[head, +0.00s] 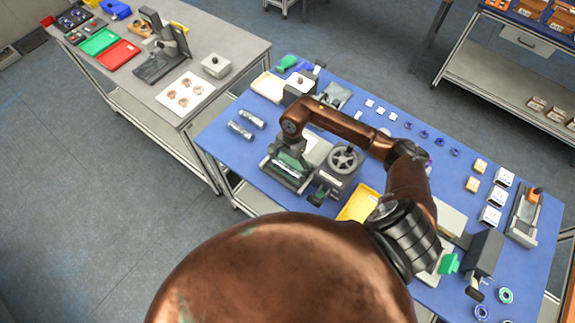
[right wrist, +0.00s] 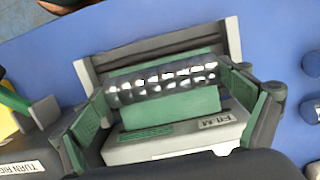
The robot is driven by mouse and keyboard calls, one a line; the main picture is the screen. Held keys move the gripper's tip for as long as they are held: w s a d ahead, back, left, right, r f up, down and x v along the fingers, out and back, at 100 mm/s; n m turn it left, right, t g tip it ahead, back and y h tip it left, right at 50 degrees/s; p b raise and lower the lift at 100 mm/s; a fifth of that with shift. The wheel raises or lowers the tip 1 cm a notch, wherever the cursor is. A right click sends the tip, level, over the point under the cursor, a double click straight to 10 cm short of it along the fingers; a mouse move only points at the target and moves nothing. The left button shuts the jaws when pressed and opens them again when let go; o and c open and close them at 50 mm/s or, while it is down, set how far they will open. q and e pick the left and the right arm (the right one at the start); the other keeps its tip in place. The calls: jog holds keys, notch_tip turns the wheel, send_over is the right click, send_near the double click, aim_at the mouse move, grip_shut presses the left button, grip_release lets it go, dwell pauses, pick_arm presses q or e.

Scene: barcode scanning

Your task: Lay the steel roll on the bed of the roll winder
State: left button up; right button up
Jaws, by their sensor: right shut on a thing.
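The steel roll (right wrist: 162,85) is a shiny, dimpled cylinder in the right wrist view. My right gripper (right wrist: 163,92) is shut on it, with one green-padded finger at each end. The roll lies level over the green bed (right wrist: 172,108) of the roll winder, along its length. I cannot tell whether it touches the bed. The winder (right wrist: 170,148) has a grey body with a FILM label. In the head view the winder (head: 290,172) stands on the blue table, and my right arm reaches over it and hides part of it. My left gripper is not in view.
Two more silver rolls (head: 246,125) lie left of the winder on the blue table (head: 225,150). A handwheel device (head: 344,160) stands close to its right, with a yellow tray (head: 358,205) nearby. Small blocks and rings fill the table's right side.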

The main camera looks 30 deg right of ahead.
jog(key=shift+f, duration=0.15)
jog(key=o, duration=1.3)
jog(key=shift+r, duration=0.3)
notch_tip(320, 180, up, 12)
jog(key=d+b, duration=0.1)
jog(key=b, duration=0.2)
jog(key=shift+w+d+f, duration=0.2)
jog(key=shift+w+d, duration=0.1)
jog(key=shift+w, duration=0.05)
